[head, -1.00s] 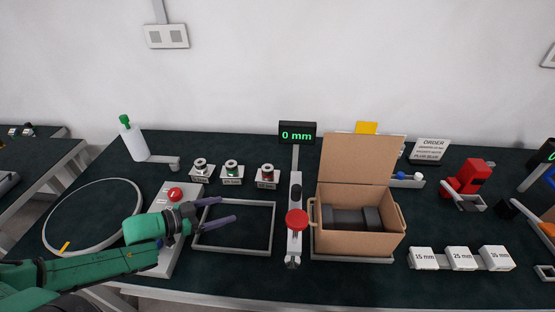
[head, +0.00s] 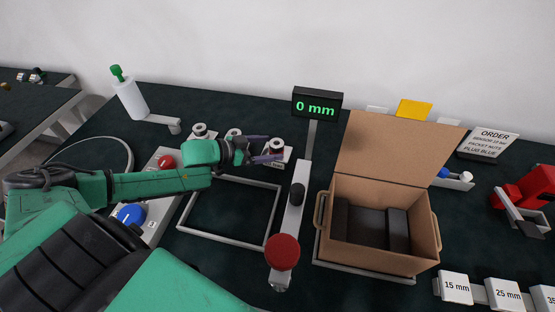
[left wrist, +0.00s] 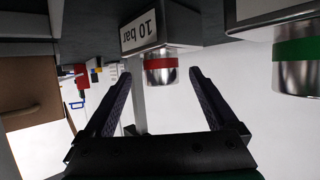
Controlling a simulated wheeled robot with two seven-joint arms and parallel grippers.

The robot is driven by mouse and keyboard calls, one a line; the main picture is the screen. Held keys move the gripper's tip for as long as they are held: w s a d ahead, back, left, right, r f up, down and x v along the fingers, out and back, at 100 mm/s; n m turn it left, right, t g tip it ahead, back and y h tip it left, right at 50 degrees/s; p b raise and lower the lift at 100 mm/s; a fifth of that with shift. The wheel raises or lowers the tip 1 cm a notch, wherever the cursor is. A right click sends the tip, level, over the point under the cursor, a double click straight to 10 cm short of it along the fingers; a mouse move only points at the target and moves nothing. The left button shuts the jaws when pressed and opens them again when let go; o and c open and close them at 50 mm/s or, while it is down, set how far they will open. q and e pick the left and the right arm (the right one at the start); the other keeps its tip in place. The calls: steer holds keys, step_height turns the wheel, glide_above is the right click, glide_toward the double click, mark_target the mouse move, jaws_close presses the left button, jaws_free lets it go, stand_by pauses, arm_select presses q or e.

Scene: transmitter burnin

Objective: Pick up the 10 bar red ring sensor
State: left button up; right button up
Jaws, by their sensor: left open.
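The 10 bar red ring sensor (head: 277,145) is a small silver cylinder standing on a labelled block at the back of the bench. In the left wrist view, which looks upside down, the sensor (left wrist: 160,70) shows its red band beside the "10 bar" label. My left gripper (head: 267,149) is open. Its fingers point at this sensor, which appears between the fingertips (left wrist: 160,78) in the wrist view; I cannot tell whether they touch it. My right gripper is not in view.
A green ring sensor (left wrist: 297,62) stands beside it, partly behind my gripper in the head view, with another sensor (head: 200,131) further left. A post with the "0 mm" display (head: 317,105) stands close on the right. An empty grey frame (head: 273,215) lies in front.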

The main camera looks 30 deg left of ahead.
mark_target(279, 144)
arm_select(q)
steer(key=shift+w+d+f, duration=0.15)
steer(key=shift+w+d, duration=0.5)
steer(key=shift+w, duration=0.25)
steer(key=x, duration=0.4)
steer(key=shift+w, duration=0.15)
jaws_close()
